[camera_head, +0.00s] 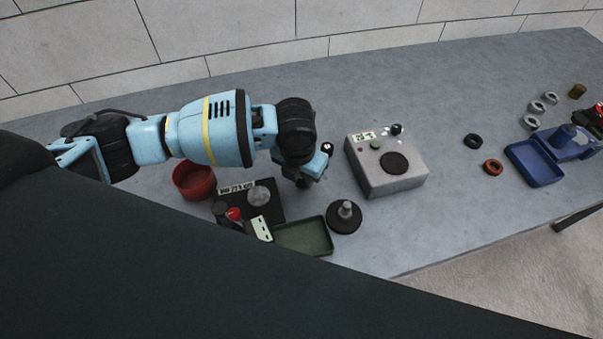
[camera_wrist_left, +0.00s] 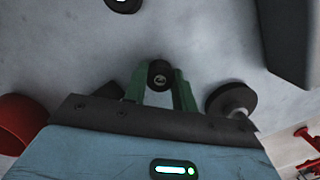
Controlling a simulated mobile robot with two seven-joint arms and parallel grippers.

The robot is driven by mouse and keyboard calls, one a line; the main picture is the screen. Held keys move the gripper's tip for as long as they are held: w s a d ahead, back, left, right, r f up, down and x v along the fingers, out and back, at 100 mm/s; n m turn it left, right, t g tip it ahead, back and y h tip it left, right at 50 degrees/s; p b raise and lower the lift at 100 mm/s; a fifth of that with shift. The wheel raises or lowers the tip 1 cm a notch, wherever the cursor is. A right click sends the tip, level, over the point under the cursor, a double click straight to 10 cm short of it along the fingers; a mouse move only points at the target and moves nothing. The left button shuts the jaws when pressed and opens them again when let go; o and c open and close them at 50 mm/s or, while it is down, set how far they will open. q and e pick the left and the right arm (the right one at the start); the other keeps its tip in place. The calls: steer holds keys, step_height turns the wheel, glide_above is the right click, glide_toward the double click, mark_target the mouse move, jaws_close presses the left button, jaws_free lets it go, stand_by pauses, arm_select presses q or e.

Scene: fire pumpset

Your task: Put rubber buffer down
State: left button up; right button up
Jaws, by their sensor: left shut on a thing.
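My left gripper (camera_head: 306,178) is over the table, left of the grey box. In the left wrist view its green fingers (camera_wrist_left: 161,88) are shut on a small black round rubber buffer (camera_wrist_left: 158,73) with a metal centre. In the head view the hand mostly hides the buffer; a small dark piece shows below it. I cannot tell whether the buffer touches the table. A black disc with a metal post (camera_head: 343,217) stands on the table nearby; it also shows right of the fingers in the wrist view (camera_wrist_left: 232,99).
The grey box (camera_head: 402,181) with a black round pad stands right of the hand. A red bowl (camera_head: 194,180), a black labelled base (camera_head: 291,203) and a green tray (camera_head: 305,237) are at left and front. Rings and a blue tray (camera_head: 534,164) lie far right. Grey table is clear between.

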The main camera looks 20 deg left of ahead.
mark_target(299, 181)
arm_select(q)
steer(key=shift+f, duration=0.2)
steer(key=o, duration=1)
steer(key=shift+o, duration=0.2)
step_height(299, 181, up, 12)
steer(key=s+p, duration=0.1)
steer(key=shift+s+a+r, duration=0.15)
steer(key=shift+s+r, duration=0.05)
steer(key=shift+s, duration=0.05)
arm_select(e)
steer(key=shift+w+r, duration=0.55)
steer(key=shift+r, duration=0.25)
